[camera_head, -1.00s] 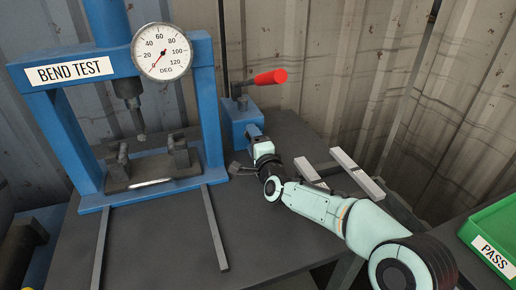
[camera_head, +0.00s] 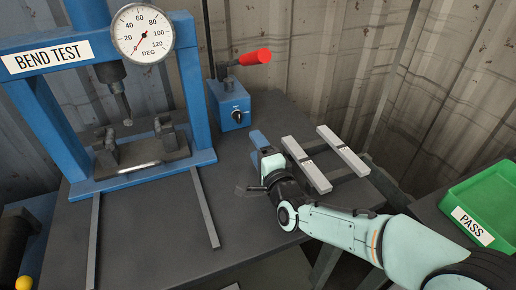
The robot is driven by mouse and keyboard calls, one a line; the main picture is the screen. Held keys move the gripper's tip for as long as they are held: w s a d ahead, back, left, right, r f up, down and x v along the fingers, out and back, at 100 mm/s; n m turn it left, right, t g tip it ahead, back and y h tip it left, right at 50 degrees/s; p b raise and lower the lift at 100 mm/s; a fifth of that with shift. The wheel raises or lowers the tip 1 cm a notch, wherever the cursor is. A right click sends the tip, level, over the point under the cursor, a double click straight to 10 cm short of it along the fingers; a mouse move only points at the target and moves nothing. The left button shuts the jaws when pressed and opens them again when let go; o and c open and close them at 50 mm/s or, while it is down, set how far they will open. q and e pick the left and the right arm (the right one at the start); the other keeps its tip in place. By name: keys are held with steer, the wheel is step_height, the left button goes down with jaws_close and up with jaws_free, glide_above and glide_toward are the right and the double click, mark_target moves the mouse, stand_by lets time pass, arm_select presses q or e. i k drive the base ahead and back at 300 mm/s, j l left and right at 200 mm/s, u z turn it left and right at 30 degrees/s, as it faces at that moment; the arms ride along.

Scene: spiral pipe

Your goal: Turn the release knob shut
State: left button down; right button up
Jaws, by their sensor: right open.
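The release knob (camera_head: 237,116) is a small black knob with a pale mark, on the front of a blue pump box (camera_head: 228,96) right of the press. A lever with a red handle (camera_head: 256,57) rises from the box. My right gripper (camera_head: 249,189) is open and empty, below and slightly right of the knob in the picture, apart from it. Its fingers are small and dark against the table. The knob is in plain sight. My left gripper is not in view.
The blue bend-test press (camera_head: 198,95) with its dial gauge (camera_head: 143,33) stands at left. Two pale bars (camera_head: 343,150) (camera_head: 307,165) lie right of my wrist. A green PASS tray (camera_head: 486,203) is at far right.

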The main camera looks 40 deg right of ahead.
mark_target(236, 115)
steer(key=k+j, duration=0.2)
steer(key=k, duration=0.3)
steer(key=k+j, duration=0.15)
steer(key=k, duration=0.3)
